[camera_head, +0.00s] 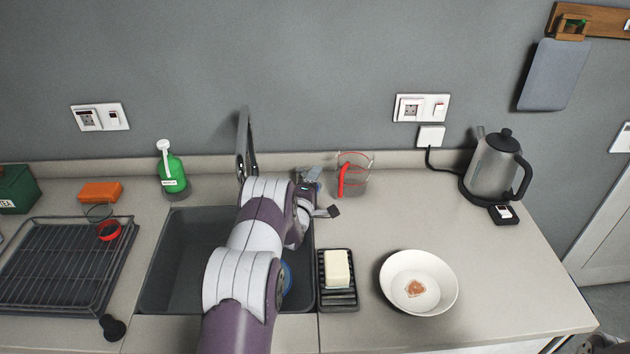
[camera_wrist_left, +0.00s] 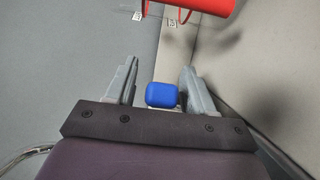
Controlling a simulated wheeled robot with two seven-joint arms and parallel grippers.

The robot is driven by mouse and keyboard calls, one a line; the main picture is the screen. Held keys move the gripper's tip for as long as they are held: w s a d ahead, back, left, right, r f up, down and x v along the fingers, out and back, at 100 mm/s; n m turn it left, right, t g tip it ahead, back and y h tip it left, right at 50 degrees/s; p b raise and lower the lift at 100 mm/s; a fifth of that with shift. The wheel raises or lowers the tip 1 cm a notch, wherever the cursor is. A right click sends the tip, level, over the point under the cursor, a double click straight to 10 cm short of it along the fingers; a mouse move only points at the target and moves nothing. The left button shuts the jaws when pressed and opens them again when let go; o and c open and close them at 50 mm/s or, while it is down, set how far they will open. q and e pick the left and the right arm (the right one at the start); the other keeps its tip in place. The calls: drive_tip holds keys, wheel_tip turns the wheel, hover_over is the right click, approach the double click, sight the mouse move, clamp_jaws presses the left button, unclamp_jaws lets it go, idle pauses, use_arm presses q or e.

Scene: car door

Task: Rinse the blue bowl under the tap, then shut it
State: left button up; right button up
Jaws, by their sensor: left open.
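The tall grey tap (camera_head: 245,145) stands behind the sink (camera_head: 185,255). The blue bowl (camera_head: 287,277) sits in the sink; only a sliver of its edge shows, as my left arm hides the rest. My left gripper (camera_head: 316,188) is at the back right of the sink, right of the tap's spout. In the left wrist view its fingers (camera_wrist_left: 160,68) are open around a blue knob (camera_wrist_left: 162,95), with space on both sides. I cannot tell if this knob belongs to the tap. My arm hides the tap's outlet, and no running water shows.
A red-handled clear jug (camera_head: 353,176) stands just right of my left gripper. A soap dish (camera_head: 338,281), white bowl (camera_head: 418,283) and kettle (camera_head: 495,167) are farther right. A drying rack (camera_head: 65,262) and green bottle (camera_head: 172,170) are left.

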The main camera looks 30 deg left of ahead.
use_arm(q)
clamp_jaws()
drive_tip(key=m+h+b, duration=0.1)
drive_tip(key=s+h+b, duration=0.1)
drive_tip(key=a+m+h+b, duration=0.1)
drive_tip(key=h, duration=0.1)
drive_tip(key=shift+s+f+m, duration=0.15)
drive_tip(key=shift+f+m, duration=0.1)
drive_tip(key=shift+m, duration=0.05)
drive_tip(key=h, duration=0.1)
drive_tip(key=m+h+b, duration=0.1)
drive_tip(key=shift+s+a+r+m+h, duration=0.15)
drive_tip(key=shift+s+a+m+h, duration=0.1)
drive_tip(key=shift+s+m+h, duration=0.15)
drive_tip(key=shift+s+r+m+h+b, duration=0.1)
drive_tip(key=shift+m+h+b, duration=0.25)
drive_tip(key=shift+h, duration=0.15)
unclamp_jaws()
drive_tip(key=shift+a, duration=0.1)
